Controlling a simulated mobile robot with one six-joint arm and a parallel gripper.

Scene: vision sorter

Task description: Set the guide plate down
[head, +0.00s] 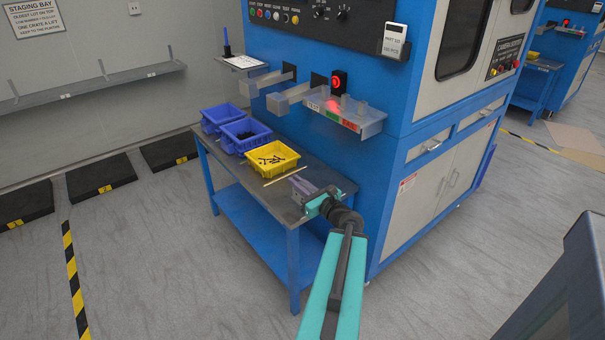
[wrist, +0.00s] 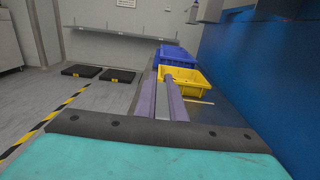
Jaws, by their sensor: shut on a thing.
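My gripper (head: 319,200), with teal parts, is over the right end of the table, beside the blue machine.
A yellow bin (head: 271,170) with small dark parts stands left of the guide plate. Blue bins (head: 226,144) stand beyond it. A thin pale rod (head: 281,173) lies by the yellow bin. Machine trays (head: 352,121) jut out above the table's back. Bare tabletop lies toward the front edge.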

